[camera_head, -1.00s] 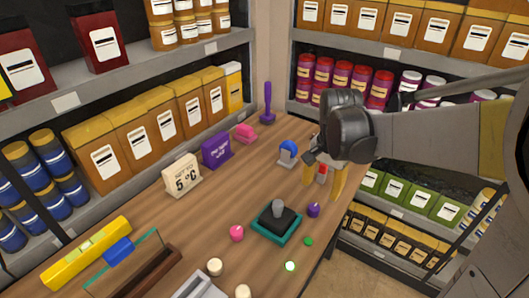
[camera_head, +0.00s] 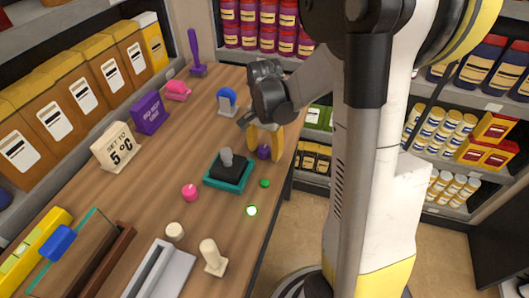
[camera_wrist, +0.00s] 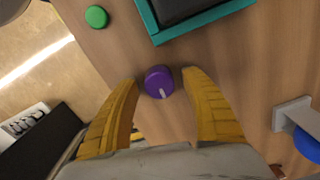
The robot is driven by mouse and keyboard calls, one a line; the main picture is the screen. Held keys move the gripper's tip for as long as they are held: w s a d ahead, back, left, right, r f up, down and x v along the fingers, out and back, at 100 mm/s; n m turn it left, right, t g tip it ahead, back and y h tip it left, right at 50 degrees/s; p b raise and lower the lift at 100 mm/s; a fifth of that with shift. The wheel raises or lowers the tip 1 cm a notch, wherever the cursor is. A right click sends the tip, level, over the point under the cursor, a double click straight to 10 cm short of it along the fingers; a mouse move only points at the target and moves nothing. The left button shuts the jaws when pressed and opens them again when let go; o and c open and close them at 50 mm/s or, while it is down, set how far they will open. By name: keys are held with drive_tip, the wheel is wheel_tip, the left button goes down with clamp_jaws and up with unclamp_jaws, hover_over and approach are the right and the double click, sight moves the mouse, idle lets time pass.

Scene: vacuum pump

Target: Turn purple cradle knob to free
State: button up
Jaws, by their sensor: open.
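A small purple knob (camera_wrist: 158,81) with a pale pointer line sits on the wooden table. In the wrist view it lies between the two yellow fingertips of my gripper (camera_wrist: 160,85), with a gap on each side. The pointer line aims toward the bottom of the wrist view, at my palm. In the head view the purple knob (camera_head: 264,152) shows by the table's right edge, with my gripper (camera_head: 265,156) over it, fingers spread. A black cradle on a teal base (camera_head: 228,173) with a grey peg stands just left of the knob.
A green button (camera_head: 265,183) and a lit green lamp (camera_head: 252,211) are near the table's edge. A pink knob (camera_head: 190,192), a blue-topped stand (camera_head: 227,102), a purple sign (camera_head: 150,113) and a "SET TO 5 °C" sign (camera_head: 116,147) stand on the table. Shelves line the walls.

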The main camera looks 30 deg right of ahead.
drive_tip(key=c, duration=1.2)
drive_tip(key=shift+n, duration=0.3)
drive_tip(key=n, duration=0.3)
drive_tip(key=shift+n, duration=0.3)
drive_tip(key=n, duration=0.4)
drive_tip(key=shift+a+n+p, duration=0.15)
drive_tip(key=shift+n+p, duration=0.15)
drive_tip(key=shift+p, duration=0.05)
drive_tip(key=n, duration=0.9)
drive_tip(key=shift+a, duration=0.1)
